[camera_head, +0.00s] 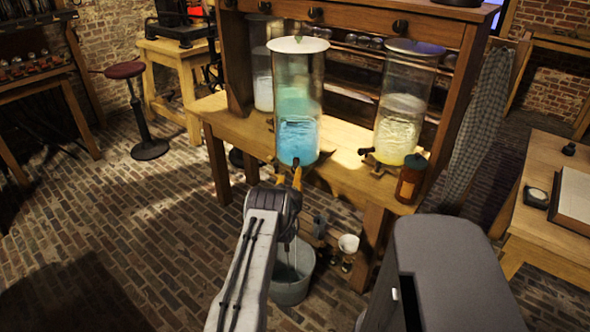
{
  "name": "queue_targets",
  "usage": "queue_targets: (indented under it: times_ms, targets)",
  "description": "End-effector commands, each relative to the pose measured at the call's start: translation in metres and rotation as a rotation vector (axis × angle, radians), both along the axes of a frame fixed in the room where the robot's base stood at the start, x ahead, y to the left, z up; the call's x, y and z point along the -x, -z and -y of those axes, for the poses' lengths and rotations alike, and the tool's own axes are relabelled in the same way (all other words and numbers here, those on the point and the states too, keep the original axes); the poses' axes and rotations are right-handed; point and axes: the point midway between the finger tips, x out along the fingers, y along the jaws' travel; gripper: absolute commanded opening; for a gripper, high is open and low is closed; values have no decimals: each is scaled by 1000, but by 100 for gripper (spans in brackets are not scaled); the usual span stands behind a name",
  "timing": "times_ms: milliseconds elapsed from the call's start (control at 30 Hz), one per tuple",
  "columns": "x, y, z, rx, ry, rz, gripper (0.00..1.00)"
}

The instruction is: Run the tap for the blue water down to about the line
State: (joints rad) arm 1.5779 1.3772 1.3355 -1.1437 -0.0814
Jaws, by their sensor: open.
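The tall glass jar with blue water (298,140) stands at the front edge of the wooden bench. Bright blue fills its lower part, with a paler blue-green band above; I cannot make out a marked line. Its small dark tap (296,162) is low on the front, partly hidden by my gripper. My gripper (289,178), with orange fingers, is open at the tap; I cannot tell whether it touches it. A grey bucket (292,288) stands on the floor below, partly behind my arm. A thin pale streak runs above the bucket; I cannot tell whether it is water.
A second jar with yellowish contents (397,128) stands to the right, beside a brown bottle (410,180). Another jar (262,80) is behind on the left. A white cup (348,243) stands low right of the bucket.

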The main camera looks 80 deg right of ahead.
Motion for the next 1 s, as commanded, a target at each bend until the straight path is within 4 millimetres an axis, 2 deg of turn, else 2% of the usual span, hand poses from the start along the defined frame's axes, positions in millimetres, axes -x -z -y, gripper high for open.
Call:
queue_targets:
  times_ms: [500,1000]
  targets:
    - [1,1,40,0,0,0,55]
    - [1,0,55,-2,0,0,55]
